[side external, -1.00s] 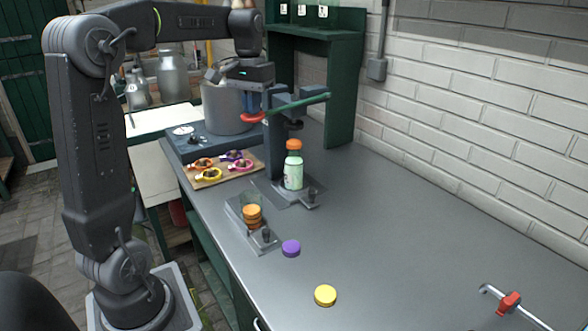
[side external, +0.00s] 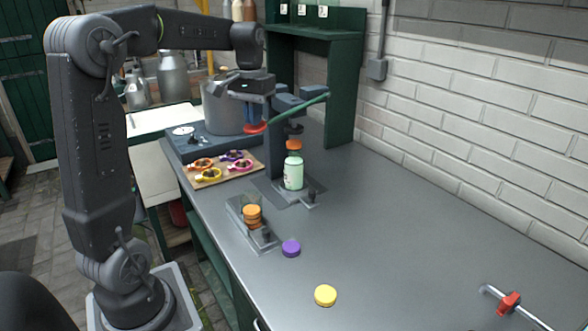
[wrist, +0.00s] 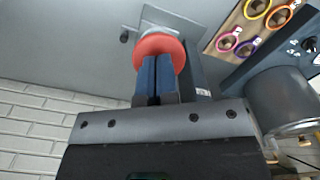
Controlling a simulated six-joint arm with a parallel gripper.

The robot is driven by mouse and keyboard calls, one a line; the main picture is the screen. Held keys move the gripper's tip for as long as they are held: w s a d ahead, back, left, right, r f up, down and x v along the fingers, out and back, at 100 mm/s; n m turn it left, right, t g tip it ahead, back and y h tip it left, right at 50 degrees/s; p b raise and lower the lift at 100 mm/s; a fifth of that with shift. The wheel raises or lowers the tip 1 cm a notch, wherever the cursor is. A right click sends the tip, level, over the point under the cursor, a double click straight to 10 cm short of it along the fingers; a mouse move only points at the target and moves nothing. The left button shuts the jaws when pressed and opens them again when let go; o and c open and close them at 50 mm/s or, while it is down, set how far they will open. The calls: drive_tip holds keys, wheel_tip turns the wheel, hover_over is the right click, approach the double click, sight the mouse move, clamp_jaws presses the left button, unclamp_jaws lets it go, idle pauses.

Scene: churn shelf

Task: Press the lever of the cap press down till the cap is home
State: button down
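The cap press (side external: 279,150) is a dark column with a green lever (side external: 300,108) ending in a red knob (side external: 254,128). The lever slopes down toward the knob. A pale green bottle (side external: 293,172) with an orange cap (side external: 294,146) stands upright under the dark press head (side external: 294,128). The head is close above the cap; I cannot tell whether they touch. My gripper (side external: 254,122) has its blue fingers together, pointing down at the knob. In the wrist view the shut fingertips (wrist: 157,62) are over the red knob (wrist: 160,44), seemingly touching it.
A holder with stacked orange caps (side external: 252,216) stands in front of the press. A purple cap (side external: 291,248) and a yellow cap (side external: 325,295) lie on the counter. A board with coloured rings (side external: 223,169) and a large pot (side external: 228,107) are behind left. The right counter is mostly clear.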

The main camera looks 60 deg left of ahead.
sight(257, 130)
drive_tip(key=shift+f, duration=0.45)
drive_tip(key=shift+w+f, duration=0.15)
drive_tip(key=shift+f, duration=0.65)
drive_tip(key=shift+w+f, duration=0.25)
drive_tip(key=shift+f, duration=0.45)
drive_tip(key=shift+w+f, duration=0.1)
drive_tip(key=shift+f, duration=0.3)
drive_tip(key=shift+w+f, duration=0.15)
drive_tip(key=shift+f, duration=0.4)
